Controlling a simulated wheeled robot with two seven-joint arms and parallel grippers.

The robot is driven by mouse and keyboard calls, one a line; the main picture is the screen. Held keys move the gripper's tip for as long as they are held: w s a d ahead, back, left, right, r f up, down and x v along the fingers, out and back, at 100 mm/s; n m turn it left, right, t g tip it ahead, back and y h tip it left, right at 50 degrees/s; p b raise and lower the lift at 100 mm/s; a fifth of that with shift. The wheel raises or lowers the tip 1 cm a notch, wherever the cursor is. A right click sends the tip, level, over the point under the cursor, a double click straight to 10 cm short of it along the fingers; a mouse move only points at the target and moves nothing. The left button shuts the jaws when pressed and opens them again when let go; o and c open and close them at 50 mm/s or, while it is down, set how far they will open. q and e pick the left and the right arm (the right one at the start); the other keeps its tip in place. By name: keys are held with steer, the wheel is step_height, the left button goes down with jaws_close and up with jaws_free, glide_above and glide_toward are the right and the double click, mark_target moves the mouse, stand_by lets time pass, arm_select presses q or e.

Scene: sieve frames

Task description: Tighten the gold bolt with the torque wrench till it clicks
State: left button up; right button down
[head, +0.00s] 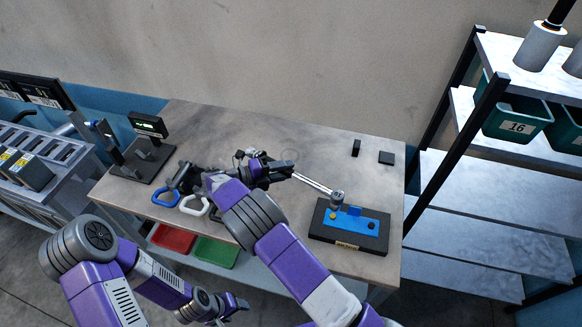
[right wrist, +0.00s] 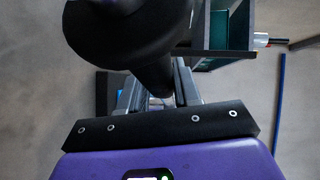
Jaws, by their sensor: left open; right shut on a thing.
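The torque wrench (head: 313,184) is a silver shaft with a round head, held by my right gripper (head: 284,171) above the table. Its head is over the left part of a black block with a blue plate (head: 350,226). The gold bolt (head: 333,216) shows just below the wrench head; I cannot tell whether they touch. A dark bolt sits at the plate's right. In the right wrist view, my right gripper's fingers (right wrist: 158,95) close around the dark wrench handle (right wrist: 150,75). My left gripper (head: 228,308) is open and empty, low in front of the table.
A stand with a lit display (head: 148,124) is at the table's back left. Blue and white rings (head: 195,206) lie at the left front edge. Red (head: 172,238) and green trays sit below. A shelf rack (head: 475,170) stands right.

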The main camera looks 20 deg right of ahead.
step_height(320, 180, down, 4)
steer(key=f+b, duration=0.1)
steer(key=b, duration=0.3)
steer(key=s+a+n+t+y+p, duration=0.4)
steer(key=s+n+t, duration=0.4)
steer(key=s+t, duration=0.2)
steer(key=shift+s+a+r+y+p, duration=0.35)
steer(key=shift+a+p, duration=0.35)
steer(key=shift+a, duration=0.15)
steer(key=shift+p, duration=0.35)
steer(key=shift+f+b, duration=0.4)
steer(key=shift+f, duration=0.5)
stand_by(0.5)
